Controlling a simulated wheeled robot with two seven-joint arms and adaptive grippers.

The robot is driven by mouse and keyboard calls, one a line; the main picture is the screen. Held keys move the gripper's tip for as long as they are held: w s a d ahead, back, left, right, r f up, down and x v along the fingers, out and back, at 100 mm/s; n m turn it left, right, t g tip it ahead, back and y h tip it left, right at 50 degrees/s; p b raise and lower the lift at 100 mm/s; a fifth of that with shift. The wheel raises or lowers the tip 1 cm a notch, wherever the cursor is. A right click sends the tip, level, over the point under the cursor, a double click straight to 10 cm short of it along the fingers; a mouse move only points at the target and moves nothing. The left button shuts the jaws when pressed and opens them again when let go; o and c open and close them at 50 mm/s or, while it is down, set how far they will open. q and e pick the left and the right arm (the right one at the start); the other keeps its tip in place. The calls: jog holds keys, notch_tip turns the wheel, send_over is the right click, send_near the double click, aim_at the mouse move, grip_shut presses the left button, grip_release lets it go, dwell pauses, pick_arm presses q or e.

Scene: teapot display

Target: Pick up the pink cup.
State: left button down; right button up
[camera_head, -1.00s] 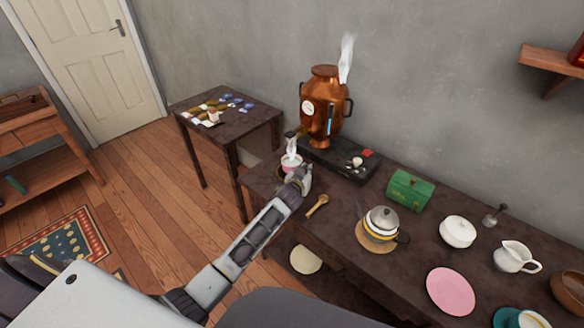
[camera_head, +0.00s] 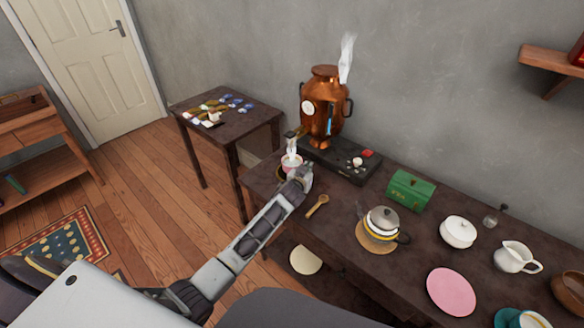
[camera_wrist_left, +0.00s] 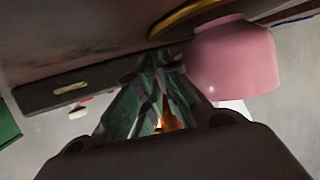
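The pink cup (camera_head: 290,164) stands near the left end of the long dark table, with white steam above it. My left gripper (camera_head: 299,178) is right beside the cup, on its near side, and hides part of it. In the left wrist view the pink cup (camera_wrist_left: 235,62) is large and lies just right of the fingers (camera_wrist_left: 165,75). The fingertips look close together, but whether they grip any part of the cup is not clear. My right gripper is not in view.
A wooden spoon (camera_head: 317,206), a green box (camera_head: 409,191) and a teapot (camera_head: 382,222) are to the right. A small table (camera_head: 262,118) is to the left.

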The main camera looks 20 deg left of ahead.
pick_arm(q)
jog(key=shift+r, duration=0.3)
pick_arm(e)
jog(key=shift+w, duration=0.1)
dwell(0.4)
pick_arm(q)
jog(key=shift+r, duration=0.1)
jog(key=shift+r, duration=1.35)
jog(key=shift+s, duration=0.1)
jog(key=shift+s+p, duration=0.3)
jog(key=shift+s, duration=0.8)
jog(key=shift+s+d, duration=0.15)
jog(key=shift+s, duration=1.75)
jog(key=shift+s+d, duration=0.2)
jog(key=shift+s, duration=5.3)
jog(key=shift+s+r, duration=0.1)
jog(key=shift+s, duration=0.05)
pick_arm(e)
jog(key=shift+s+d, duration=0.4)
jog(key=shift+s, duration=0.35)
